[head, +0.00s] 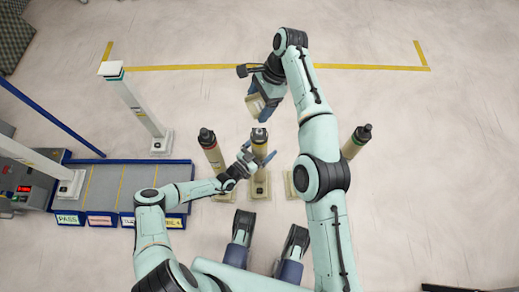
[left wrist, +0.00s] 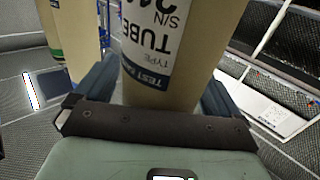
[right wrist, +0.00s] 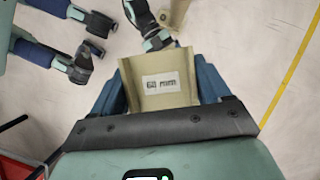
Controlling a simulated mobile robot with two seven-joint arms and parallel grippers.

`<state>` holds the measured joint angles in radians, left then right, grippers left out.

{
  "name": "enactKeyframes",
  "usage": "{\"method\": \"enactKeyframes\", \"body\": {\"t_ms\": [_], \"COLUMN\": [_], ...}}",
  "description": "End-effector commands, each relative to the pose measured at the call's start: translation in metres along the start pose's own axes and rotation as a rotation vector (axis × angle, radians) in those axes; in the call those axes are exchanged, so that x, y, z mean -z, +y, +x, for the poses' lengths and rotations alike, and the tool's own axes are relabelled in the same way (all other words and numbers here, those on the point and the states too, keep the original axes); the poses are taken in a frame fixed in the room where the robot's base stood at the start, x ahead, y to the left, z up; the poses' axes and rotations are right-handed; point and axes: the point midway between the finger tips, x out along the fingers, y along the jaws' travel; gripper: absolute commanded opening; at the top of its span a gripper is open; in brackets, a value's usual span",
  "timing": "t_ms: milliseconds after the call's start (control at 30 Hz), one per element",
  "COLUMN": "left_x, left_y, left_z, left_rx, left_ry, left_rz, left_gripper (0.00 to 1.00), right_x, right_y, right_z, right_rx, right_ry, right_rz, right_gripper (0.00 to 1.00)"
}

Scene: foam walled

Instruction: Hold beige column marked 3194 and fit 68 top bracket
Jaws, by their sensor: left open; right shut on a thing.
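A beige column (head: 259,184) stands upright on a foot plate in the middle of the head view. My left gripper (head: 254,160) is open, with its fingers on either side of this column. In the left wrist view the column (left wrist: 205,30) rises between the fingers. Its white label reads TUBE and S/N upside down; the number is cut off. My right gripper (head: 264,95) is shut on a beige bracket (right wrist: 160,100), whose label appears to read 68 mm. It holds the bracket above and beyond the column, apart from it.
Other columns stand at left (head: 211,150), with a dark top and red ring, and at right (head: 355,143), with a dark top and green band. A tall white post (head: 139,102) and a grey table with labelled lanes (head: 105,180) are further left. Open floor lies beyond.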

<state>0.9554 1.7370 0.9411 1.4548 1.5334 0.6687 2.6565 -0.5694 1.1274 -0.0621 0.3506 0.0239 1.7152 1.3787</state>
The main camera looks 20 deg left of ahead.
Motion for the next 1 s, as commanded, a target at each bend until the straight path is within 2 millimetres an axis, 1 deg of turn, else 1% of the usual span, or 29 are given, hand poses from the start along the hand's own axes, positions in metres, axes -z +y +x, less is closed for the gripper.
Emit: {"method": "enactKeyframes", "body": {"t_ms": [133,167,200,267,300,367,400,433,567,633,900,1000], "left_x": [0.0,0.0,0.0,0.0,0.0,0.0,0.0,0.0,0.0,0.0,0.0,0.0], "left_y": [0.0,0.0,0.0,0.0,0.0,0.0,0.0,0.0,0.0,0.0,0.0,0.0], "left_z": [0.0,0.0,0.0,0.0,0.0,0.0,0.0,0.0,0.0,0.0,-0.001,-0.001], "left_rx": [0.0,0.0,0.0,-0.001,0.0,0.0,0.0,0.0,0.0,0.0,0.001,0.001], "left_ry": [0.0,0.0,0.0,0.0,0.0,0.0,0.0,0.0,0.0,0.0,0.0,0.0], "left_rz": [0.0,0.0,0.0,0.0,0.0,0.0,0.0,0.0,0.0,0.0,0.0,0.0], "left_gripper": [0.97,0.87,0.74,0.55,0.42,0.22,0.09,0.0,0.0,0.0,0.0,0.0], "right_x": [0.0,0.0,0.0,0.0,0.0,0.0,0.0,0.0,0.0,0.002,0.015,0.018], "right_y": [0.0,0.0,0.0,0.0,0.0,0.0,0.0,0.0,0.0,-0.001,-0.002,-0.001], "right_z": [0.0,0.0,0.0,0.0,0.0,0.0,0.0,0.0,0.001,0.004,0.038,0.046], "right_rx": [0.001,0.001,0.001,0.001,0.001,0.001,0.001,0.001,0.001,0.004,0.032,0.041], "right_ry": [0.0,0.0,0.0,0.0,0.0,0.0,0.0,0.0,-0.001,-0.002,-0.013,-0.015], "right_rz": [0.0,0.0,0.0,0.0,0.0,0.0,0.0,0.0,0.002,0.011,0.081,0.099], "right_gripper": [0.41,0.41,0.41,0.41,0.41,0.41,0.41,0.41,0.41,0.41,0.41,0.41]}}
